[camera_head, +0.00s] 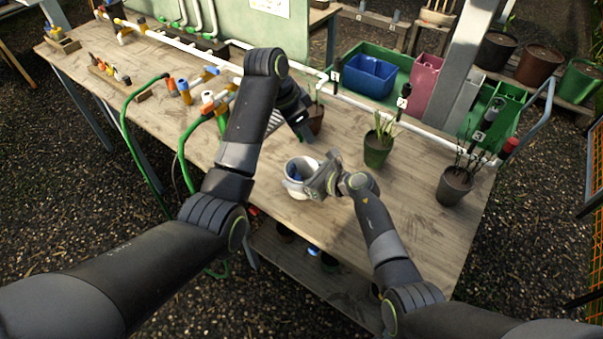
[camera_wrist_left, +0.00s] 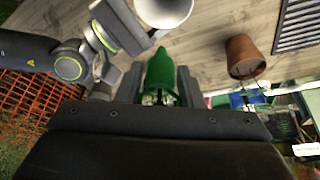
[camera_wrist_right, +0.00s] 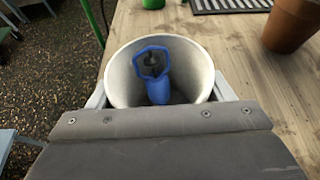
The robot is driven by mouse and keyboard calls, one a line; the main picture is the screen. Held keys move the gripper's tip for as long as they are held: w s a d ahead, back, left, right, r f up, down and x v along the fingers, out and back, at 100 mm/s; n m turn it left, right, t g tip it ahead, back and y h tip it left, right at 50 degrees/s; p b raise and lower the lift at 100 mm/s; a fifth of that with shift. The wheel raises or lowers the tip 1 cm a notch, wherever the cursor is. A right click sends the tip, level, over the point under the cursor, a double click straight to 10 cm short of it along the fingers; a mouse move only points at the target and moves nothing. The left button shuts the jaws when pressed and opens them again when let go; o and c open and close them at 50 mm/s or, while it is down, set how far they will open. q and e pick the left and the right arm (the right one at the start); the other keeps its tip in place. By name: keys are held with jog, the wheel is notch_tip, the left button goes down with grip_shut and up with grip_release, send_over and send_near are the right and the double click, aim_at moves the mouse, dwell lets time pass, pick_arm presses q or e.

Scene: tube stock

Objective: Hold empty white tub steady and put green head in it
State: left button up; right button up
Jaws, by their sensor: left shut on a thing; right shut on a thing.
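The white tub (camera_head: 289,183) stands on the wooden table. My right gripper (camera_head: 318,186) is shut on its wall. In the right wrist view the tub (camera_wrist_right: 120,78) sits between the fingers, with a blue head (camera_wrist_right: 158,88) inside, so it is not empty. My left gripper (camera_head: 303,128) is above the table, behind the tub in the head view. In the left wrist view it is shut on the green head (camera_wrist_left: 160,72), and the tub (camera_wrist_left: 164,10) shows at the top edge, apart from the head. The green head is hidden in the head view.
A brown pot (camera_head: 315,120) and a dark slatted grid (camera_head: 273,122) are close to my left gripper. A green potted plant (camera_head: 378,150) stands right of the tub, and a dark pot (camera_head: 455,185) farther right. Hose fittings (camera_head: 207,98) lie to the left.

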pick_arm(q)
jog(key=shift+f, duration=5.85)
jog(key=o, duration=1)
jog(key=shift+r, duration=0.1)
jog(key=v, duration=1.2)
pick_arm(e)
jog(key=o, duration=1.1)
jog(key=shift+c, duration=0.2)
